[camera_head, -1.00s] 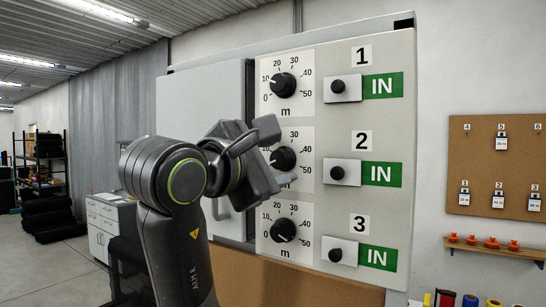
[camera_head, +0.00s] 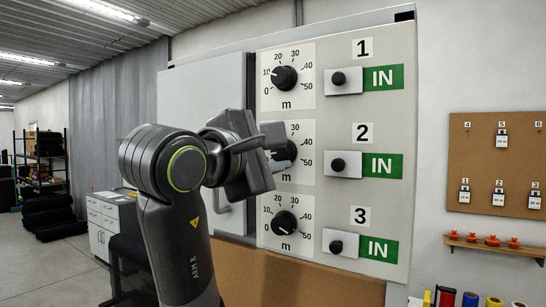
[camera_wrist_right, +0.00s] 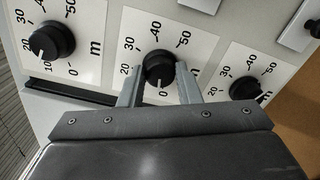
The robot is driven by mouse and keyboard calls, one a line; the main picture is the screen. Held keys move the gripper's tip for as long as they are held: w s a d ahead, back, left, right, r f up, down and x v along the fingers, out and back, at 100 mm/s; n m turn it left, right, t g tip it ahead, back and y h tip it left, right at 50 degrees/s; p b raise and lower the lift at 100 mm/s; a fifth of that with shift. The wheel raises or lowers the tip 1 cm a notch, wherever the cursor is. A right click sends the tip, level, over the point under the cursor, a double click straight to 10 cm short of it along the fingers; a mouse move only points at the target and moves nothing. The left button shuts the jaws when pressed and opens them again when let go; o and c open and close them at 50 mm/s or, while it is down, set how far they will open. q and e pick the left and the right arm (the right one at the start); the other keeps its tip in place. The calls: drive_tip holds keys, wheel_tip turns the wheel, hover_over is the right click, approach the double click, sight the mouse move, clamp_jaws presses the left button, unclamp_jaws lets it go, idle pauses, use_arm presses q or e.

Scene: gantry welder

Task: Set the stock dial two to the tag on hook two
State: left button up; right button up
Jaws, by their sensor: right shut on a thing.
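Dial two (camera_head: 291,151) is a black knob on a white scale plate in the middle of the grey panel, beside the number 2. My right gripper (camera_head: 279,152) is shut on its knob, partly covering dial and scale. In the right wrist view, the fingers (camera_wrist_right: 160,71) stand on either side of the knob of dial two (camera_wrist_right: 159,66), whose white mark appears to point towards 0. Tag two (camera_head: 498,197) hangs in the lower row of the brown board (camera_head: 480,150) at the right; its text is too small to read. My left gripper is out of view.
Dial one (camera_head: 284,77) is above and dial three (camera_head: 284,223) below, both close to the gripper. Black buttons (camera_head: 338,165) and green IN signs (camera_head: 382,165) are to the right. A shelf (camera_head: 492,247) with red items sits under the board.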

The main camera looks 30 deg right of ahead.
drive_tip(key=m+b, duration=0.2)
drive_tip(key=m, duration=0.2)
drive_tip(key=shift+f+m, duration=0.1)
drive_tip(key=shift+m, duration=0.2)
drive_tip(key=m+b, duration=0.2)
drive_tip(key=m, duration=0.2)
drive_tip(key=shift+m, duration=0.3)
drive_tip(key=m+b, duration=0.2)
drive_tip(key=m, duration=0.2)
drive_tip(key=shift+b, duration=0.3)
drive_tip(key=m+b, duration=0.2)
drive_tip(key=m, duration=0.3)
drive_tip(key=m+b, duration=0.1)
drive_tip(key=m, duration=0.2)
drive_tip(key=shift+m, duration=0.3)
drive_tip(key=m+b, duration=0.1)
drive_tip(key=m, duration=0.2)
drive_tip(key=shift+m, duration=0.3)
drive_tip(key=m, duration=0.3)
drive_tip(key=shift+w+m+b, duration=0.1)
drive_tip(key=shift+m+b, duration=0.2)
drive_tip(key=m, duration=0.4)
drive_tip(key=shift+m, duration=0.3)
